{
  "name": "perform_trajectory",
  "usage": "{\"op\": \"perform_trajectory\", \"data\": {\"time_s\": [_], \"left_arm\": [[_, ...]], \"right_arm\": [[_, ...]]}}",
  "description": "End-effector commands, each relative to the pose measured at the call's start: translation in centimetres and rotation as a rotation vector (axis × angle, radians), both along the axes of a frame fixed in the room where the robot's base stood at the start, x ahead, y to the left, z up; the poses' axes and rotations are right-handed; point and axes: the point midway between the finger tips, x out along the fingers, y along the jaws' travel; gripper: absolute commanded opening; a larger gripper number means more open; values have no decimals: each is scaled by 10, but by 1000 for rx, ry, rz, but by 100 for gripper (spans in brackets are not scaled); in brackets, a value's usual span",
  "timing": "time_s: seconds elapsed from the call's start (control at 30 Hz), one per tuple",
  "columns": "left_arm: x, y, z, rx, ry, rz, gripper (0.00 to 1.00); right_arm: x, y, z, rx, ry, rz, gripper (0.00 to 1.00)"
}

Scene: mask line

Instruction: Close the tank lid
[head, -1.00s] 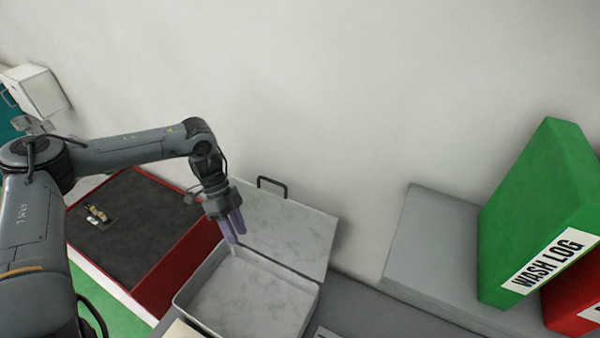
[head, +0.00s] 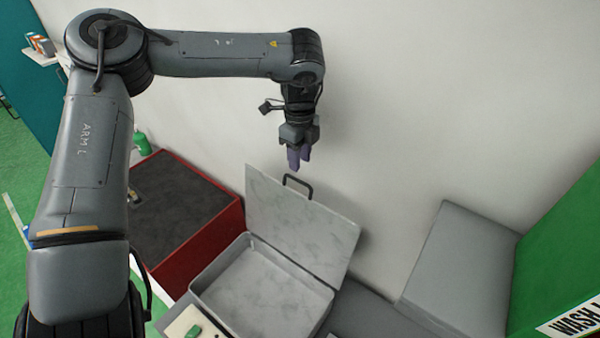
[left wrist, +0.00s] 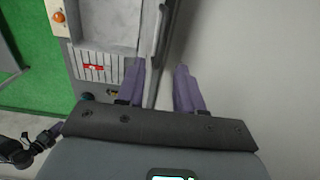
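The grey tank (head: 214,286) stands open below my left arm. Its marbled lid (head: 300,225) stands raised at the tank's back, tilted toward the wall, with a dark handle (head: 298,184) on its top edge. My left gripper (head: 299,164) is above the lid's top edge, close to the handle, fingers pointing down. In the left wrist view its purple fingers (left wrist: 160,66) are apart, with the thin lid edge (left wrist: 151,85) seen between and beyond them. Contact with the lid cannot be told. My right gripper is not in view.
A red box with a dark top (head: 185,215) stands left of the tank. A pale panel with a green button (head: 193,331) is at the tank's front. The wall (head: 430,100) is close behind.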

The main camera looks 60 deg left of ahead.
Motion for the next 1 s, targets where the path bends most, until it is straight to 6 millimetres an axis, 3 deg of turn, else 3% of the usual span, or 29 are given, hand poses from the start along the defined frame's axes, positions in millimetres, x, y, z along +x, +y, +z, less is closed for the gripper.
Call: {"op": "perform_trajectory", "data": {"time_s": [0.2, 0.4, 0.83, 0.87, 1.0], "left_arm": [[-1, 0, -34, -4, 4, 0, 36], [0, 0, -56, -1, 2, 1, 36], [0, 0, -65, -1, 0, 1, 36], [0, 0, -65, -1, 0, 1, 35], [0, 0, -64, -1, 0, 1, 13]], "right_arm": [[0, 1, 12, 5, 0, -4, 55], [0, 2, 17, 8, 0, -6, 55], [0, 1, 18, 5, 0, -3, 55], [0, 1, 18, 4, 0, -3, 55], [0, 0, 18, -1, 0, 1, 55]]}}
